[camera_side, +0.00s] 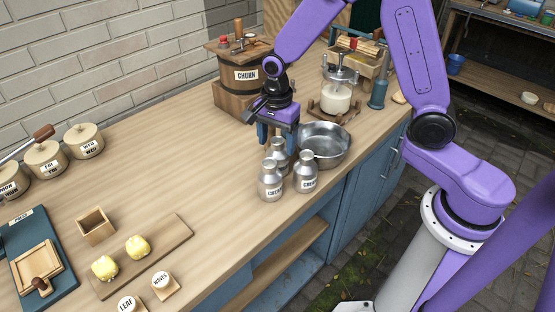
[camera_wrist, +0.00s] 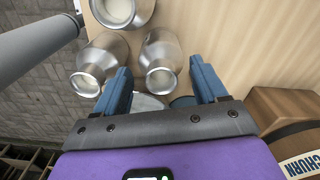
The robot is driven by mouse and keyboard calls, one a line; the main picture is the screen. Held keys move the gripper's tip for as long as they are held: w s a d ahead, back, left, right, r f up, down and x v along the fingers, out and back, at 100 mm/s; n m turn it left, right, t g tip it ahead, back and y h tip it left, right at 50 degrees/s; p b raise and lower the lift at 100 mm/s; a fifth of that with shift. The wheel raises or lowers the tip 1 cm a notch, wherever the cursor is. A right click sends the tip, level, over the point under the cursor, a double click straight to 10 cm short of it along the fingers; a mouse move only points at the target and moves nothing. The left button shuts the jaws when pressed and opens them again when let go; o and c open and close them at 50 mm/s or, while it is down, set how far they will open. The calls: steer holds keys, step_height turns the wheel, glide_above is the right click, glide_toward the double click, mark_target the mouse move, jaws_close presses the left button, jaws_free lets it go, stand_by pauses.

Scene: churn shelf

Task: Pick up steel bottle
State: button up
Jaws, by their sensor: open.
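In the side view, the rear bottle (camera_side: 279,158) is partly hidden by the other two, the front-left bottle (camera_side: 268,188) and the right bottle (camera_side: 305,178). My gripper (camera_side: 277,143) points down at the rear bottle, its fingers around the top of it in the picture. In the wrist view, my gripper (camera_wrist: 159,68) is open, with the rear bottle (camera_wrist: 161,50) between and ahead of its fingers. The other two bottles (camera_wrist: 100,58) (camera_wrist: 122,10) are beside and beyond. Contact cannot be told.
A steel bowl (camera_side: 325,160) stands right of the bottles, close to them. The counter (camera_side: 185,165) left of the bottles is clear.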

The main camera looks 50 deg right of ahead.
mark_target(277, 153)
steer(key=shift+d+f, duration=0.2)
steer(key=shift+f, duration=2.35)
steer(key=shift+w, duration=0.1)
steer(key=c, duration=0.9)
